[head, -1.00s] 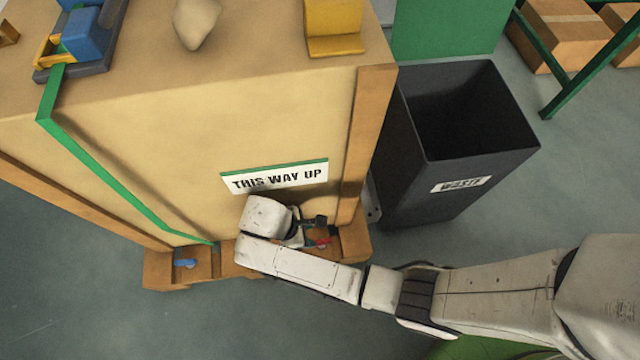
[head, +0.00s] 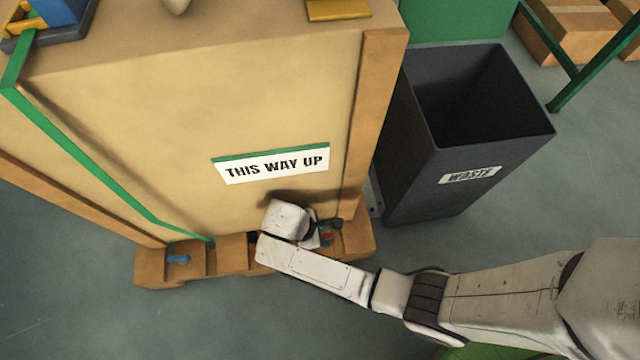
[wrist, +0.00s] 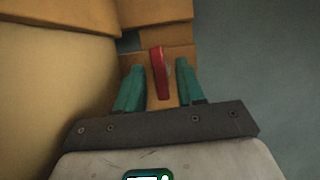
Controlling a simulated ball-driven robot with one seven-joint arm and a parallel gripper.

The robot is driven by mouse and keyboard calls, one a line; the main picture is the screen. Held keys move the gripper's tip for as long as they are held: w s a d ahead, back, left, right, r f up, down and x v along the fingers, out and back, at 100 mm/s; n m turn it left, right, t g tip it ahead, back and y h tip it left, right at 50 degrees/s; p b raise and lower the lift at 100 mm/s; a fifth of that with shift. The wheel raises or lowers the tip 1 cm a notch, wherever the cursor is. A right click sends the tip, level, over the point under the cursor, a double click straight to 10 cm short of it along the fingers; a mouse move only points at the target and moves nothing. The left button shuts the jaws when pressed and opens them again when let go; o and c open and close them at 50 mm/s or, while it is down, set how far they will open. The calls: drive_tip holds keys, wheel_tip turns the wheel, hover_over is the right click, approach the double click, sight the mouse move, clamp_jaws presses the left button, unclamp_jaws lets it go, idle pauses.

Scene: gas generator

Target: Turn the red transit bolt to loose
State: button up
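The red transit bolt (wrist: 158,74) shows in the wrist view as an upright red bar at the foot of the crate. My gripper (wrist: 159,80) is open, with one teal finger on each side of the bar. There is a gap on both sides, so neither finger visibly touches it. In the head view the bolt (head: 327,238) is a small red patch on the pallet's right end, mostly hidden by my gripper and wrist. A blue bolt (head: 178,259) sits at the pallet's left end.
The tall tan crate (head: 290,110) with a "THIS WAY UP" sign (head: 272,163) stands on a wooden pallet (head: 228,262) close to my wrist. A dark waste bin (head: 400,190) stands right of it. Floor in front is clear.

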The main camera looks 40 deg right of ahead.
clamp_jaws()
drive_tip(key=shift+r+p, duration=0.1)
drive_tip(key=shift+p, duration=0.3)
